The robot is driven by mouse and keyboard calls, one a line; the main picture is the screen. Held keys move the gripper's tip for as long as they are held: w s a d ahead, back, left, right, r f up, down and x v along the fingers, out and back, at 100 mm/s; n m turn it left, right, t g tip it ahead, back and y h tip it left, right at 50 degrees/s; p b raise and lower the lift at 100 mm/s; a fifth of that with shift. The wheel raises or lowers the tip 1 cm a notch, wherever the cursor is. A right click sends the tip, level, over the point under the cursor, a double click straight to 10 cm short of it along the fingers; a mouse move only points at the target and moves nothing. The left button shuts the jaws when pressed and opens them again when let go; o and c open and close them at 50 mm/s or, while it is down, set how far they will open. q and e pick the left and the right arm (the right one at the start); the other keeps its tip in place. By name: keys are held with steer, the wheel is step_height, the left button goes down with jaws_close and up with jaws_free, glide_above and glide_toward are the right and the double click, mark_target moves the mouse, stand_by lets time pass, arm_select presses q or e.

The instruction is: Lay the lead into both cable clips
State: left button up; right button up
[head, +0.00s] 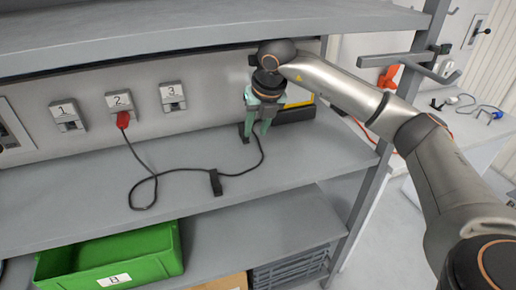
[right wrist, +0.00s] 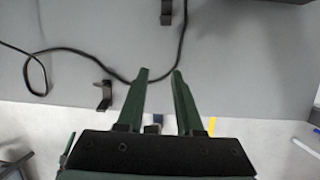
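The black lead (head: 165,172) runs from a red plug (head: 123,119) in socket 2, makes a loose loop on the shelf, then bends toward the back beneath my right gripper. The front clip (head: 215,183) is small and black. In the right wrist view, the lead (right wrist: 181,40) passes behind the front clip (right wrist: 103,97), apparently outside it. The back clip (head: 242,131) stands left of the gripper; in the wrist view, the back clip (right wrist: 166,12) has the lead to its right. My right gripper (head: 257,136) is open, pointing down; its fingertips (right wrist: 161,71) are apart near the lead's bend. My left gripper is out of view.
The shelf (head: 290,165) has free room at left and right. A wall panel behind holds sockets 1 (head: 67,116) and 3 (head: 172,96). A black-and-yellow box stands right of the gripper. A green bin (head: 150,250) sits below. A shelf post (head: 370,190) rises at right.

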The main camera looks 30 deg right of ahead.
steer(key=d+h, duration=0.1)
steer(key=d, duration=0.2)
steer(key=b, duration=0.5)
glide_above(261, 150)
steer(key=s, duration=0.2)
steer(key=f, duration=0.7)
steer(key=shift+w+a, duration=0.1)
steer(key=shift+a, duration=0.25)
steer(key=shift+w+d+f+b, duration=0.1)
steer(key=shift+w+f+b, duration=0.2)
steer(key=shift+f, duration=0.5)
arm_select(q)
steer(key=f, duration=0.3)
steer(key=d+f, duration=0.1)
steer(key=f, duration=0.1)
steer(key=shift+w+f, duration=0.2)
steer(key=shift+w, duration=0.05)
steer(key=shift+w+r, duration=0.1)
arm_select(e)
steer(key=shift+w+f, duration=0.1)
steer(key=shift+f, duration=0.1)
steer(key=shift+c, duration=0.8)
